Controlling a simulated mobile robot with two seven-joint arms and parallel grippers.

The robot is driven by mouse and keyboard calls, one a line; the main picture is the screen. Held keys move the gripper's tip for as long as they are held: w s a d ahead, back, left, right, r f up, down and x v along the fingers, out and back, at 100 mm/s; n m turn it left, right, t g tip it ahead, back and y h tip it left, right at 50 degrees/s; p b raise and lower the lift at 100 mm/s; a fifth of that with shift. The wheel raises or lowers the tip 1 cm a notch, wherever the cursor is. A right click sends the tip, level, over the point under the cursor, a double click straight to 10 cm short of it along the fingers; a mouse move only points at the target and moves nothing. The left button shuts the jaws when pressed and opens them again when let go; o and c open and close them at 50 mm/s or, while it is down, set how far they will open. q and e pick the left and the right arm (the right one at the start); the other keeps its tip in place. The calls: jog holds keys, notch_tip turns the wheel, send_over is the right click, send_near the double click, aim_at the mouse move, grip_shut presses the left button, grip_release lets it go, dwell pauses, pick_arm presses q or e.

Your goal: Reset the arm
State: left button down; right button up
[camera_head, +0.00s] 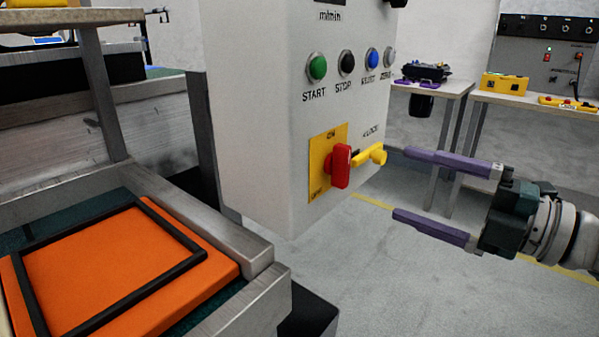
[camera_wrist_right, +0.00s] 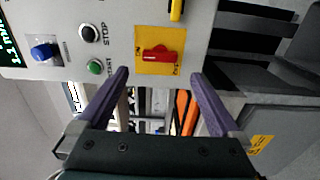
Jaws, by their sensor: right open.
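My right gripper (camera_head: 420,190) is open and empty, with purple fingers spread apart. It is just right of the control box (camera_head: 260,130), its fingertips pointing left towards the box. On the box are a red rotary switch (camera_head: 341,166) on a yellow plate and a yellow lock piece (camera_head: 371,156) beside it. In the right wrist view, the purple fingers (camera_wrist_right: 158,90) stand apart, with the red switch (camera_wrist_right: 160,55) above and between them. I see no contact between the fingers and the switch. My left gripper is not in view.
Green, black, blue and pale buttons (camera_head: 317,67) line the box above the switch. A metal frame with an orange panel (camera_head: 110,265) stands at the lower left. Benches (camera_head: 545,105) with yellow items stand at the back right. The floor (camera_head: 400,290) below my gripper is clear.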

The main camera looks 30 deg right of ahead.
dwell(0.5)
notch_tip(320, 180, up, 6)
jog(key=s+a+m+g+h+p, duration=0.1)
jog(key=a+m+g+h+p, duration=0.2)
jog(key=m+h+p, duration=0.7)
jog(key=s+a+r+m+g+y+p, duration=0.2)
jog(key=s+a+r+m+g+p, duration=0.35)
jog(key=s+p, duration=0.2)
jog(key=s+a+r+m+g+y+p, duration=0.1)
jog(key=s+a+r+m+g+p, duration=0.4)
jog(key=s, duration=0.4)
notch_tip(320, 180, up, 36)
jog(key=p, duration=3.8)
jog(key=shift+s+a, duration=0.3)
jog(key=shift+a, duration=0.1)
jog(key=shift+f+t, duration=0.1)
jog(key=shift+t, duration=0.15)
